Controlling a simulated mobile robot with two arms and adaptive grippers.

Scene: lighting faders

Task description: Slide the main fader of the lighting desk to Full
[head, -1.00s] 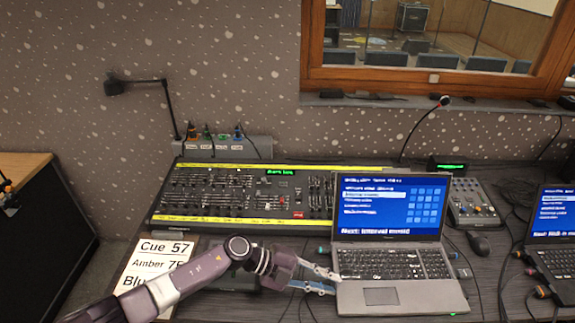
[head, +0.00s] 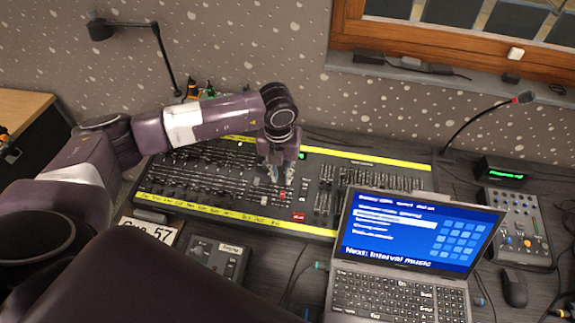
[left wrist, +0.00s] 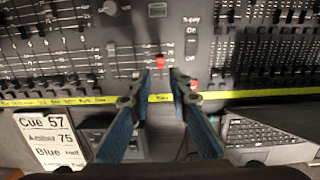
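The lighting desk (head: 330,175) is a wide dark board with many small sliders and yellow label strips along its edges. A red-capped fader, which looks like the main fader, stands right of the centre bank in the left wrist view (left wrist: 160,62). In the head view a small red cap (head: 283,196) shows just below my left gripper (head: 280,175). My left gripper points down at the desk. In the left wrist view its blue fingers (left wrist: 162,80) are apart, with the red cap between and just beyond the tips. Contact cannot be told. My right gripper is out of view.
A laptop (head: 400,225) stands at the desk's front right. A small control box (head: 218,258) and a cue sheet (left wrist: 50,138) lie in front. A gooseneck microphone (head: 487,118), a small mixer (head: 518,225) and a mouse (head: 514,288) are at right. A lamp (head: 160,50) stands behind.

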